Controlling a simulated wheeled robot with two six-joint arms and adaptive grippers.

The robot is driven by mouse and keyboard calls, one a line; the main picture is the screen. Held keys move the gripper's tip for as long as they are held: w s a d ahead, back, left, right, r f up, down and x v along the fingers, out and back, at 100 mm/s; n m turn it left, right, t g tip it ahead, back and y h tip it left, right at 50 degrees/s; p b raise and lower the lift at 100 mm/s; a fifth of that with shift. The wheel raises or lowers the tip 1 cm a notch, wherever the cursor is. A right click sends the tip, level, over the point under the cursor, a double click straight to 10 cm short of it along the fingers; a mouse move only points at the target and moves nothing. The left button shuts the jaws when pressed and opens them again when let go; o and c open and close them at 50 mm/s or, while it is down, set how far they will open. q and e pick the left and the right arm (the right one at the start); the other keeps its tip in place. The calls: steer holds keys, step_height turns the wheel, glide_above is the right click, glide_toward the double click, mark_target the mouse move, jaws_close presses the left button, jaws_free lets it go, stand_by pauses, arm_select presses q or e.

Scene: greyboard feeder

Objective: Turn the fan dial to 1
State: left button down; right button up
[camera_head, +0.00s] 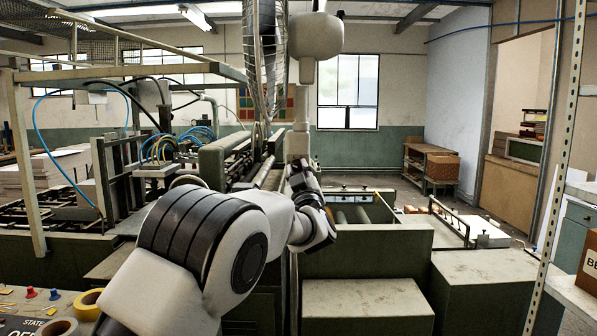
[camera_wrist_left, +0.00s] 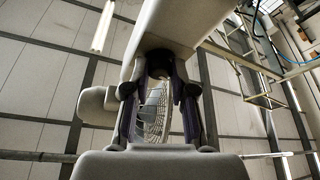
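The fan shows edge-on in the head view, with its wire cage (camera_head: 264,60), pale rounded motor housing (camera_head: 315,36) and upright pale post (camera_head: 300,105). My left gripper (camera_head: 298,170) points up at the lower part of the post. The wrist view shows its two dark fingers (camera_wrist_left: 160,85) apart, with the fan's pale body (camera_wrist_left: 180,25) just beyond the tips and the cage (camera_wrist_left: 154,112) visible between them. I cannot tell whether they touch the fan. The dial and its marks cannot be made out. My right gripper is out of view.
A machine with rollers (camera_head: 350,212) and green-grey housings (camera_head: 365,250) stands behind and right of my arm. A metal frame (camera_head: 110,65) is on the left. Yellow tape (camera_head: 88,303) lies on the panel at lower left. A perforated upright (camera_head: 562,150) stands at right.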

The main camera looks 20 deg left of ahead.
arm_select(q)
steer(key=shift+m, duration=0.4)
steer(key=m+h+b, duration=0.1)
steer(key=m, duration=0.1)
steer(key=m+t+h+b, duration=0.1)
steer(key=m, duration=0.1)
steer(key=shift+s+a+m, duration=0.1)
steer(key=shift+a+m, duration=0.05)
steer(key=shift+m, duration=0.15)
steer(key=m+h+b, duration=0.1)
steer(key=m+h, duration=0.1)
steer(key=m, duration=0.2)
steer(key=shift+a+m+t+h, duration=0.1)
steer(key=shift+m+t+h, duration=0.2)
steer(key=shift+t+h, duration=0.1)
steer(key=shift+r+m+h, duration=0.1)
steer(key=shift+m+h, duration=0.7)
steer(key=shift+m, duration=0.6)
steer(key=c, duration=1)
jaws_free()
steer(key=shift+m, duration=0.3)
steer(key=shift+o, duration=0.2)
